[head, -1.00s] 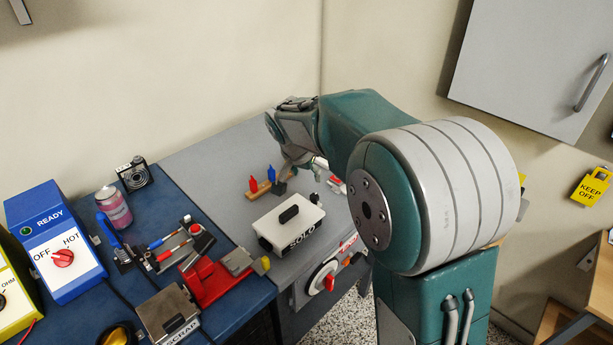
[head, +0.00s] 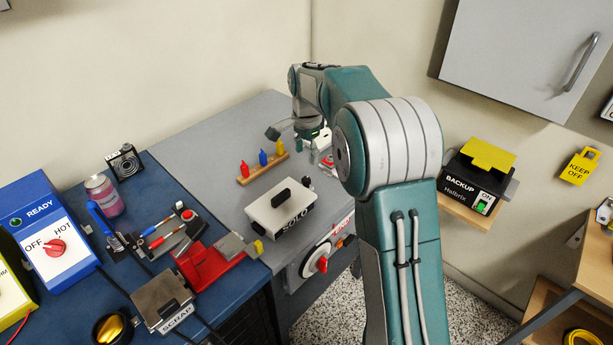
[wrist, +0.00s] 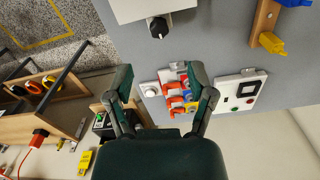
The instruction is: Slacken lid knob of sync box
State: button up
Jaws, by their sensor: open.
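No label reading "sync" is legible in either view. A white box marked SOLO (head: 268,217) stands on the grey bench, with a black handle (head: 282,198) on its lid. A small black knob (head: 307,183) is at its far right end; in the wrist view a black knob (wrist: 157,27) shows at the edge of a white box (wrist: 140,8). My gripper (wrist: 160,92) is open and empty, its fingers apart over the bench beyond the knob. In the head view my gripper (head: 299,138) is behind the box, partly hidden by my arm.
A wooden rack (head: 262,168) with red, blue and yellow pegs stands left of my gripper. A BACKUP box (head: 474,182) sits on a shelf at right. A red dial (head: 322,264) is on the bench front.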

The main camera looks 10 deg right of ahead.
aim_at(306, 177)
notch_tip(306, 177, down, 8)
jog(key=shift+f, duration=0.15)
jog(key=shift+c, duration=0.3)
grip_shut()
